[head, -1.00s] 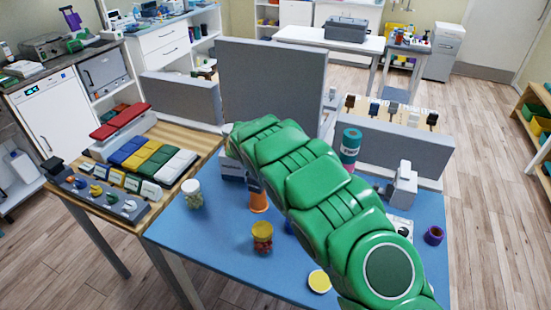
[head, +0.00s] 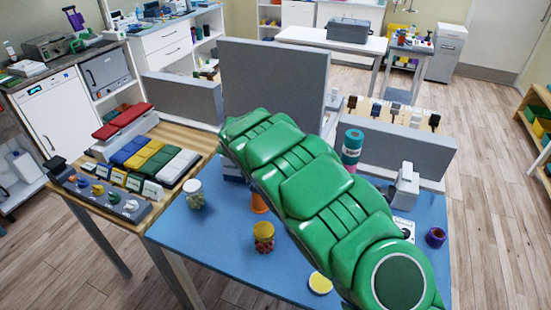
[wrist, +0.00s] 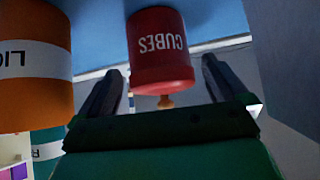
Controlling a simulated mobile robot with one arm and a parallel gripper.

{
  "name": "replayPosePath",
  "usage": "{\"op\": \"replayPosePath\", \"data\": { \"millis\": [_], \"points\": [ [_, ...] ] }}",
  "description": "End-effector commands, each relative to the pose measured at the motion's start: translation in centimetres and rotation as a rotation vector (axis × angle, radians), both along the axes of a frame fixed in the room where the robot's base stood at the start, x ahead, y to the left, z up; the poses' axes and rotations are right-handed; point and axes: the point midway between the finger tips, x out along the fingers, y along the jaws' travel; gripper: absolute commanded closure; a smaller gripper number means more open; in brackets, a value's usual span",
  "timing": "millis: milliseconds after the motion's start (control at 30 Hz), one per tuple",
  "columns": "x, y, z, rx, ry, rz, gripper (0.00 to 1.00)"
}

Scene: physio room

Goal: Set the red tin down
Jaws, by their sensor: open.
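The red tin (wrist: 160,50) shows in the wrist view, its white word CUBES appearing upside down. My gripper (wrist: 160,75) is open, with one dark finger on each side of the tin. A gap shows between the tin and each finger. The blue surface (wrist: 218,44) shows behind the tin; whether the tin rests on it I cannot tell. In the head view my green arm hides the gripper and the red tin.
An orange tin (wrist: 35,75) stands close beside the gripper, with a teal tin (wrist: 48,140) near it. The blue table (head: 215,255) holds a yellow-lidded jar (head: 264,238), a white-lidded jar (head: 194,195) and a purple ring (head: 436,237). A grey panel (head: 270,85) rises behind.

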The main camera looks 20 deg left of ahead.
Motion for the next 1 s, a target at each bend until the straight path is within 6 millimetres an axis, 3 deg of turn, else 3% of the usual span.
{"op": "replayPosePath", "data": {
  "millis": [500, 1000],
  "points": [
    [-4.3, 0.7, 4.4, 0.000, -0.001, 0.001, 0.00],
    [-5.2, 0.9, 5.2, -0.002, 0.000, 0.001, 0.00]
  ]
}}
